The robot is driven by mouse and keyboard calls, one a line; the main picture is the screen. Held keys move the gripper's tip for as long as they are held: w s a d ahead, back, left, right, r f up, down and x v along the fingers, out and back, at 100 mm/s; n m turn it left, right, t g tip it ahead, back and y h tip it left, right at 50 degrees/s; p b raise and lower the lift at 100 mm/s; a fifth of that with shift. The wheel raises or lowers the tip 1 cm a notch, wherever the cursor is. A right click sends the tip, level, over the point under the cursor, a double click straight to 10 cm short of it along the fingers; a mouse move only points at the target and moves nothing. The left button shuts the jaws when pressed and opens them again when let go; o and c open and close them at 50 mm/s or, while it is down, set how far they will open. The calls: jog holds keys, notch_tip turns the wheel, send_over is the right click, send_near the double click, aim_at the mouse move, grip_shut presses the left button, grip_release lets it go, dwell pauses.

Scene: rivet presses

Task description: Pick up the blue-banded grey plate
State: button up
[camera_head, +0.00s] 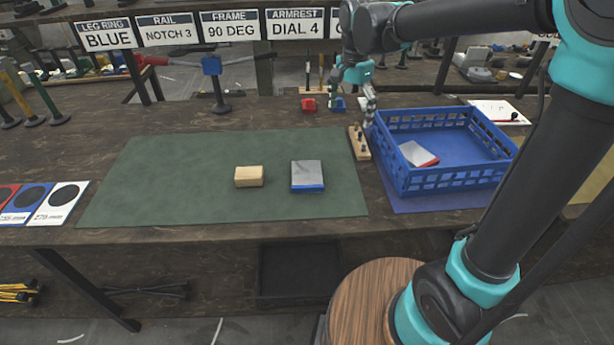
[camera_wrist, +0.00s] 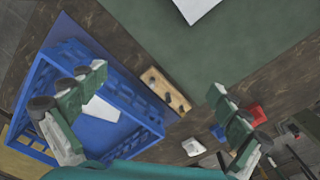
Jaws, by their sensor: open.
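The blue-banded grey plate (camera_head: 307,173) lies flat on the right part of the green mat (camera_head: 220,205); its blue band faces the near side. A pale grey plate (camera_wrist: 195,8), probably the same one, is cut off at the top edge of the wrist view, with no band visible there. My gripper (camera_head: 354,103) is beyond the mat, at the back near the crate's far left corner. It points down and is open and empty. In the wrist view its two fingers (camera_wrist: 157,85) are spread wide apart, with the plate well beyond their tips.
A blue crate (camera_head: 393,172) at right holds a red-banded grey plate (camera_head: 416,152). A wooden strip with dark pegs (camera_head: 359,143) stands between mat and crate. A wooden block (camera_head: 249,176) lies left of the blue-banded plate. A red block (camera_head: 308,104) is at the back.

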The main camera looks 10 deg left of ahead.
jog(key=s+a+r+n, duration=0.1)
jog(key=s+a+n, duration=0.7)
jog(key=a+n, duration=0.15)
jog(key=n, duration=0.1)
send_over(307, 173)
jog(key=f, duration=1.1)
jog(key=shift+s+d+f, duration=0.15)
jog(key=shift+d+f, duration=0.15)
jog(key=shift+f, duration=0.1)
jog(key=shift+a+f, duration=0.15)
jog(key=shift+f, duration=1.2)
jog(key=shift+a+f, duration=0.1)
jog(key=shift+f, duration=1.2)
jog(key=c, duration=1.8)
jog(key=shift+c, duration=0.2)
